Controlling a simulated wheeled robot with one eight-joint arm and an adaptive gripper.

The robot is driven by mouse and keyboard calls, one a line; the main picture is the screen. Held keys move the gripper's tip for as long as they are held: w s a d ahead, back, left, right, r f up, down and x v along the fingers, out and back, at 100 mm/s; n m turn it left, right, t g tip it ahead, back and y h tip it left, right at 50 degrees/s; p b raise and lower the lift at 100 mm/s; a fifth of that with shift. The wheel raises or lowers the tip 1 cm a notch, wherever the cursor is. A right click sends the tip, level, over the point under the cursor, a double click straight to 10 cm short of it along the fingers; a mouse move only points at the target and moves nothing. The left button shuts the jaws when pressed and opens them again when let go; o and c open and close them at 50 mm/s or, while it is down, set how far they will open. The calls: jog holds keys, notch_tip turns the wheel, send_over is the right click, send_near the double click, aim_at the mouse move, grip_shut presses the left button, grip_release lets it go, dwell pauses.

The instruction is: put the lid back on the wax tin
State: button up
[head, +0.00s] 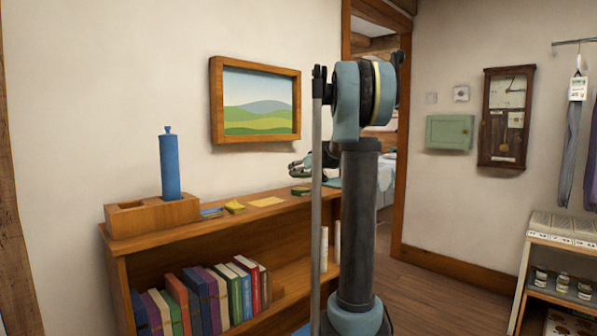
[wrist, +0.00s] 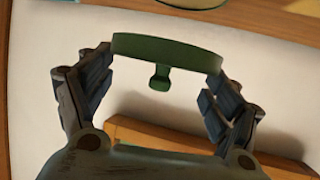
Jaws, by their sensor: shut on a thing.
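My gripper (wrist: 165,75) is shut on a green lid (wrist: 168,48), seen edge-on as a curved band with a small tab, held between the two fingers. In the head view my gripper (head: 303,166) is small and hangs above the far part of the shelf top, partly behind my arm. A small green round thing (head: 300,191), likely the wax tin, sits on the shelf top below it. In the wrist view a round, pale-filled rim (wrist: 190,3), likely the same tin, is cut off by the top edge, apart from the lid.
The wooden bookcase (head: 225,222) stands against the wall. On its top are a wooden block holder (head: 150,217) with a blue cylinder (head: 170,167), a yellow item (head: 235,207) and flat papers. A framed landscape picture (head: 256,100) hangs above.

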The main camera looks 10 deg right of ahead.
aim_at(301, 188)
jog(key=shift+w+a, duration=0.3)
jog(key=shift+w, duration=0.15)
jog(key=shift+s+f, duration=0.1)
jog(key=shift+f, duration=2.75)
jog(key=shift+s+f, duration=0.1)
jog(key=shift+f, duration=0.35)
dwell(0.7)
jog(key=o, duration=0.9)
jog(key=shift+d, duration=0.1)
